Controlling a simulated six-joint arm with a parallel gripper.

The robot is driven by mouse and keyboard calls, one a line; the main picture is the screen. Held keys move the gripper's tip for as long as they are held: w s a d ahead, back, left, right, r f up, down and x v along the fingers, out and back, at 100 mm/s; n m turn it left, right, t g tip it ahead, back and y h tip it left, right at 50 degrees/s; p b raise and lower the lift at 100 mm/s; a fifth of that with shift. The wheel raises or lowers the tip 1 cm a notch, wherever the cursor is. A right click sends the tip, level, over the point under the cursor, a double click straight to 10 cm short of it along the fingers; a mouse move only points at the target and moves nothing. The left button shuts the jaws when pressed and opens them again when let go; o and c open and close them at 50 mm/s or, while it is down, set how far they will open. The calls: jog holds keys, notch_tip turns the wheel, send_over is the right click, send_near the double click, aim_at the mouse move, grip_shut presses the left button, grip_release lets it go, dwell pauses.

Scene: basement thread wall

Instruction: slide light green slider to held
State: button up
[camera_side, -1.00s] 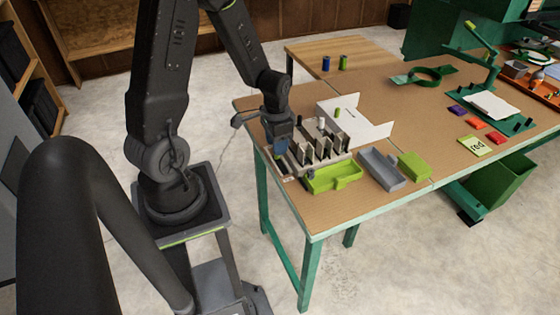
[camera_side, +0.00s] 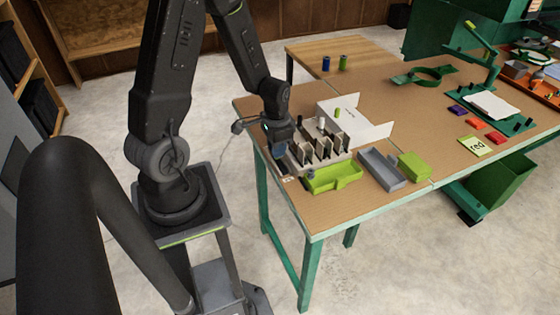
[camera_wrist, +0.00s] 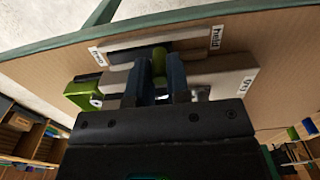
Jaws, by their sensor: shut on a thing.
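The light green slider (camera_wrist: 158,66) shows between the two dark blue fingers of my gripper (camera_wrist: 159,78) in the wrist view. My gripper is shut on it. The slider stands at a dark slot in a pale track (camera_wrist: 190,38), whose right end carries a "held" label (camera_wrist: 214,36); the slider is left of that label. In the side view my gripper (camera_side: 281,166) is low at the left end of the slotted rack (camera_side: 318,147), and it hides the slider there.
The table's edge is close to my gripper. The brown tabletop farther right has free room.

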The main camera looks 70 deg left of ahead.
jog(key=shift+a, duration=1.55)
jog(key=o, duration=0.8)
jog(key=shift+c, duration=0.2)
notch_tip(320, 180, up, 6)
jog(key=shift+r, duration=0.15)
notch_tip(320, 180, up, 4)
jog(key=shift+f, duration=0.15)
